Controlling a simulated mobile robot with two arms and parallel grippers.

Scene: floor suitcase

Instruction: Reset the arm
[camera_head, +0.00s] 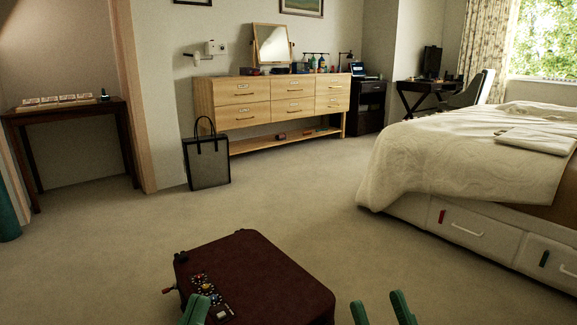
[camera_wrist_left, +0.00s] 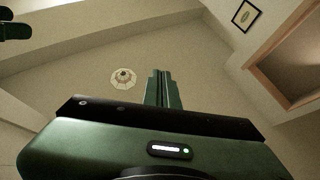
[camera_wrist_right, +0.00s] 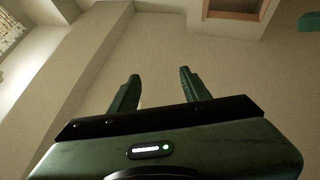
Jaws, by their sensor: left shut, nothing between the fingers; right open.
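My left gripper (camera_head: 196,308) shows at the bottom of the head view, in front of the dark red suitcase (camera_head: 262,274). In the left wrist view its two green fingers (camera_wrist_left: 163,88) are pressed together with nothing between them, and they point up toward the ceiling. My right gripper (camera_head: 382,306) is at the bottom, to the right of the suitcase. In the right wrist view its fingers (camera_wrist_right: 156,88) are spread apart and empty, also pointing up. The suitcase lies flat and closed on the carpet, with small stickers or items on its left side.
Carpet around the suitcase is clear. A dark bag (camera_head: 207,166) stands by the wooden dresser (camera_head: 273,102). A bed with drawers (camera_head: 470,225) is at the right. A dark side table (camera_head: 70,112) is at the left.

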